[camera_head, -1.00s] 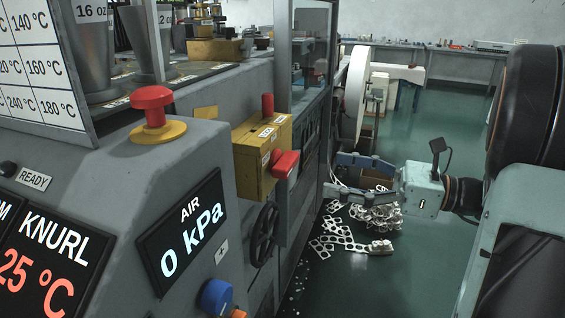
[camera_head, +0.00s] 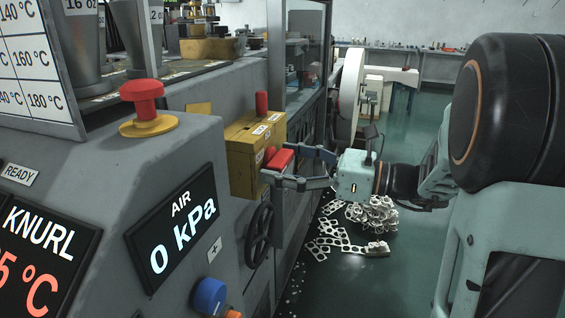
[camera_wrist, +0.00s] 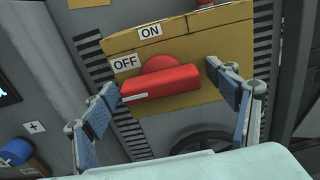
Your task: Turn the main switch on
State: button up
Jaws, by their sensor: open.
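The main switch is a yellow box (camera_head: 238,160) on the grey machine's side with a red rotary handle (camera_head: 280,158) on its face. In the wrist view the red handle (camera_wrist: 161,83) lies nearly level, tilted slightly up to the right, with its white-marked left end near the OFF label (camera_wrist: 126,63). The ON label (camera_wrist: 150,31) is above it. My gripper (camera_head: 282,165) is open at the handle. In the wrist view its fingers (camera_wrist: 165,85) stand on either side of the handle, the left fingertip close to its left end. I cannot tell whether they touch it.
A red emergency button (camera_head: 142,98) on a yellow base sits on the machine's left corner. Below the switch are a black handwheel (camera_head: 260,236) and a blue knob (camera_head: 209,296). Scrap metal strips (camera_head: 350,225) lie on the green floor, which is otherwise mostly clear.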

jog(key=c, duration=1.2)
jog(key=shift+o, duration=0.2)
